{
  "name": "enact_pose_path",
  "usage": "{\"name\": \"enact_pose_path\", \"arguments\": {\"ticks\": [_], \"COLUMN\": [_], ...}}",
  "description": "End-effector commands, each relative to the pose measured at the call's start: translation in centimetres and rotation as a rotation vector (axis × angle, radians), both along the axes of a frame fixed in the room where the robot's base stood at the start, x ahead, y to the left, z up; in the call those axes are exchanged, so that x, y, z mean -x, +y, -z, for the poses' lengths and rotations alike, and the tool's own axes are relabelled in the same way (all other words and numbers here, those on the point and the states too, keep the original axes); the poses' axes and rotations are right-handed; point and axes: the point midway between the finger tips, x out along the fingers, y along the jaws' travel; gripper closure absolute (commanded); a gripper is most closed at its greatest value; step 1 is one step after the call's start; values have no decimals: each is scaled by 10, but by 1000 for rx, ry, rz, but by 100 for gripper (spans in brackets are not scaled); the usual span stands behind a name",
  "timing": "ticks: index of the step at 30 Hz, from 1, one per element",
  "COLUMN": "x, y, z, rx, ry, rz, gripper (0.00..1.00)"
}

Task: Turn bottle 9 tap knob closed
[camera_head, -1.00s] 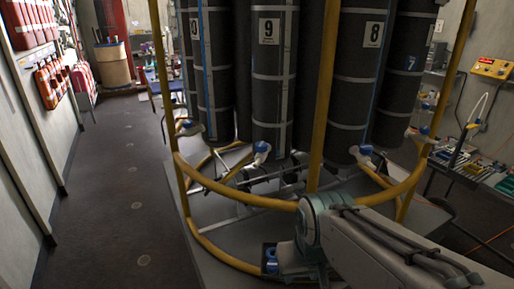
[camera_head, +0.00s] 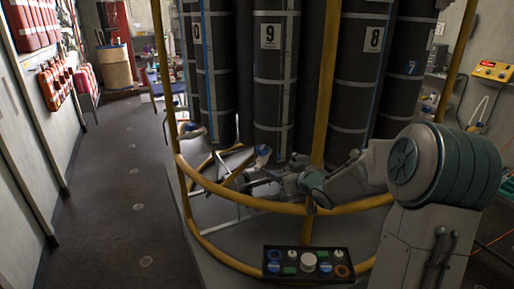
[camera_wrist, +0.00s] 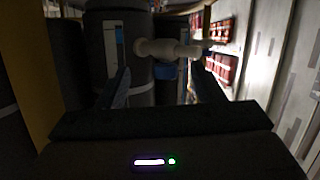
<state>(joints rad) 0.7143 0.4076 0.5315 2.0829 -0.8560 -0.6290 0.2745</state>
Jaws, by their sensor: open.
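Bottle 9 (camera_head: 270,95) is a tall black cylinder with grey bands and a white "9" plate, standing mid-picture in the head view. Its tap with a blue knob (camera_head: 263,152) sits at the bottle's lower end. My arm reaches in from the right, inside the yellow rail, to just below this tap. Whether the fingers touch the knob cannot be told.
A yellow tubular frame (camera_head: 325,95) surrounds the bottles, with a curved rail (camera_head: 240,200) in front. Bottle 8 (camera_head: 362,90) stands to the right. A control panel (camera_head: 307,263) with knobs is low in front. The floor at left (camera_head: 110,200) is clear.

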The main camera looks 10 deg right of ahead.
Motion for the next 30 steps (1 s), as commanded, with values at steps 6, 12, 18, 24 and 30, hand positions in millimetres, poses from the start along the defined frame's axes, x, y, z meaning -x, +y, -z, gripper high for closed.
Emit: {"name": "enact_pose_path", "arguments": {"ticks": [6, 12, 18, 24, 30], "x": [-13, -18, -46, -85, -115], "y": [-5, -3, 13, 35, 52], "z": [-10, -16, -17, -17, -17], "rx": [-160, -201, -202, -202, -199], "ry": [-167, -213, -214, -213, -214], "rz": [-126, -162, -163, -162, -161], "gripper": [39, 39, 39, 39, 39]}}
